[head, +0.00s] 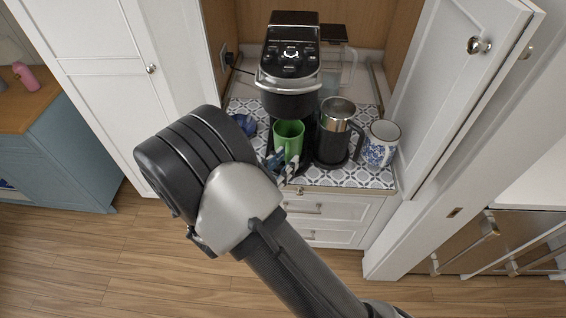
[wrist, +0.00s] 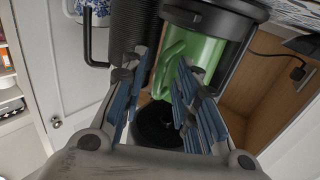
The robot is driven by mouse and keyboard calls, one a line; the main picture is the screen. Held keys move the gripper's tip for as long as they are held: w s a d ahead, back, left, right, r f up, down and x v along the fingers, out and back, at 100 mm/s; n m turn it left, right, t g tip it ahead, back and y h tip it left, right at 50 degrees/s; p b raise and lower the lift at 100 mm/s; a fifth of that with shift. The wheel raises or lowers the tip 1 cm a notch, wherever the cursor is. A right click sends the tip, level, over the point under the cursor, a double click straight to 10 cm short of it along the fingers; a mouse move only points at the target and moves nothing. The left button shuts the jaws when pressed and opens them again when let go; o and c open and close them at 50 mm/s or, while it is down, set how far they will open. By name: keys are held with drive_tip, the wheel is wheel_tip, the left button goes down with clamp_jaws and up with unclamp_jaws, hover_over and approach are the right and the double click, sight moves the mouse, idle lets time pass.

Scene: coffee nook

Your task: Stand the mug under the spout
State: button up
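A green mug (head: 288,136) is upright at the front of the black coffee machine (head: 290,60), below its brew head. In the wrist view, which is upside down, the green mug (wrist: 205,50) appears to rest on the machine's dark base (wrist: 230,22), and the round dark underside of the brew head (wrist: 158,124) lies past its mouth. My gripper (wrist: 158,74) is open, its blue-padded fingers apart, with the mug's handle seen between them. I cannot tell whether they touch it. In the head view my gripper (head: 280,168) is at the mug's front, partly hidden by my arm.
A black steel-lined tumbler (head: 334,135) stands close to the right of the mug. A blue object (head: 245,123) lies left. The open cabinet door (head: 455,85) bounds the right side.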

drive_tip(key=p+v, duration=0.1)
drive_tip(key=v, duration=1.1)
